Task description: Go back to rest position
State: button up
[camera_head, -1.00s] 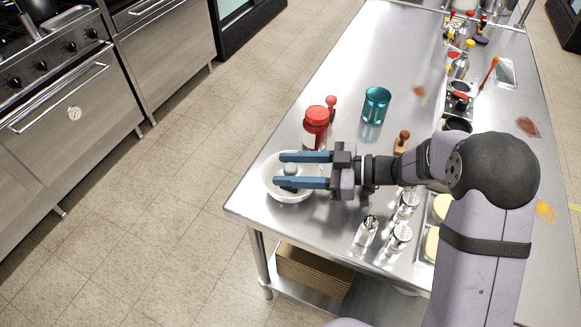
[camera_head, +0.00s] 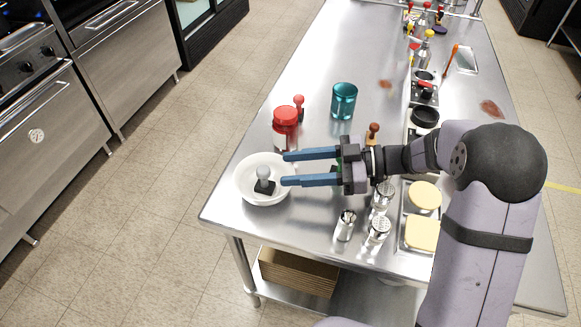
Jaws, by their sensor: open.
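My gripper (camera_head: 284,169) is open, with its two blue fingers pointing left and nothing between them. Its fingertips are at the right rim of a white bowl (camera_head: 244,195) in the picture. A small dark item with a pale round knob (camera_head: 264,180) sits inside the bowl. My arm reaches in from the right over the steel table.
A red-lidded jar (camera_head: 286,128) and a teal cup (camera_head: 344,101) stand behind the gripper. Several metal shakers (camera_head: 378,231) stand in front of it. Pans with yellowish contents (camera_head: 423,234) lie near my arm. The table's left edge is close to the bowl.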

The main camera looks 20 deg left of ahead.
dwell(0.3)
jog(key=shift+n, duration=0.7)
jog(key=r+p, duration=0.1)
jog(key=r, duration=0.1)
jog(key=r+p, duration=0.1)
jog(key=r, duration=0.1)
jog(key=shift+s+a+p, duration=0.1)
jog(key=shift+a+p, duration=0.2)
jog(key=shift+a, duration=0.05)
jog(key=shift+w+a+r+t+p, duration=0.1)
jog(key=shift+w+r+t+p, duration=0.5)
jog(key=shift+r+t, duration=0.2)
jog(key=w+d+r+m+t+h+p, duration=0.3)
jog(key=w+d+m+t+h+p, duration=0.15)
jog(key=w+d+t, duration=0.2)
jog(key=w+d+r+m+t+h+p, duration=0.35)
jog(key=w+d+m+t, duration=0.2)
jog(key=w, duration=0.25)
jog(key=d+r+m+h+p, duration=0.1)
jog(key=d+m+h+p, duration=0.35)
jog(key=d, duration=0.45)
jog(key=s+d+m+g+h+p, duration=0.45)
jog(key=s+d, duration=0.45)
jog(key=s, duration=0.3)
jog(key=s+a+r+m+g+y+p, duration=0.1)
jog(key=s+m+g+p, duration=0.2)
jog(key=s, duration=1.3)
jog(key=shift+s+r+g+y+p, duration=0.15)
jog(key=shift+g+y+p, duration=0.25)
jog(key=shift+g+p, duration=0.6)
